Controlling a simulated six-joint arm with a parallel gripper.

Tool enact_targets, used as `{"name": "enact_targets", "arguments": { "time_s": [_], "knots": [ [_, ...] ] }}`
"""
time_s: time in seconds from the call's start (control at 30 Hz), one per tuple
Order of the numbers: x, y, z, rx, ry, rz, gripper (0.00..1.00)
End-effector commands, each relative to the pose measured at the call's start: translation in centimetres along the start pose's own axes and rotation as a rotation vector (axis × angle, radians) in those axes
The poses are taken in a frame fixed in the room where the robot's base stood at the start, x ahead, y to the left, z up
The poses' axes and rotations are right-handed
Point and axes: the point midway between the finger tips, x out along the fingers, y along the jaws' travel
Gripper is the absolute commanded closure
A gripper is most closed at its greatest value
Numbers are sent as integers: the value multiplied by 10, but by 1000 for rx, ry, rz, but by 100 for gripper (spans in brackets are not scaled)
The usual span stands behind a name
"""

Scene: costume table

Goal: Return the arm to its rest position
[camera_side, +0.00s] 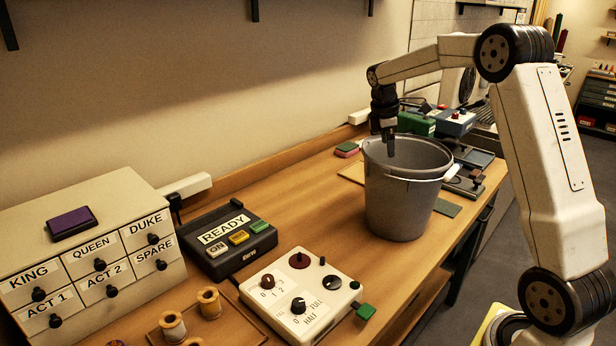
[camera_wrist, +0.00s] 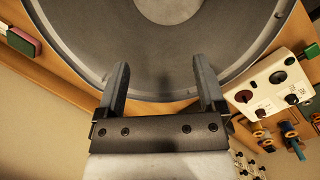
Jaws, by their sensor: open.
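My gripper (camera_side: 389,147) hangs from my white arm, pointing down at the grey bucket (camera_side: 400,207) in the side view. Its fingertips are at or just above the bucket's rim, near the back-left side. In the wrist view my gripper (camera_wrist: 167,78) has its two fingers spread apart with nothing between them. The bucket (camera_wrist: 165,35) fills the upper part of that view, and its inside looks empty apart from a lighter round patch at the top.
A white knob panel (camera_side: 299,295), a dark READY box (camera_side: 225,238) and a labelled drawer cabinet (camera_side: 85,255) stand to the left on the wooden table. Thread spools (camera_side: 209,302) are in front. A green box (camera_side: 416,123) and a blue box (camera_side: 455,122) stand behind the bucket.

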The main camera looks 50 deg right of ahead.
Motion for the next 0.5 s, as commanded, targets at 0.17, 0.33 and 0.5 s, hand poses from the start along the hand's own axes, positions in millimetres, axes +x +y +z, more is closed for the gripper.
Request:
{"name": "enact_targets", "arguments": {
  "time_s": [0.17,0.33,0.5],
  "knots": [
    [-29,-21,-28,240,70,-44,11],
    [-37,-60,-63,430,132,-79,11],
    [-27,-104,-90,547,180,-90,11]
  ]
}}
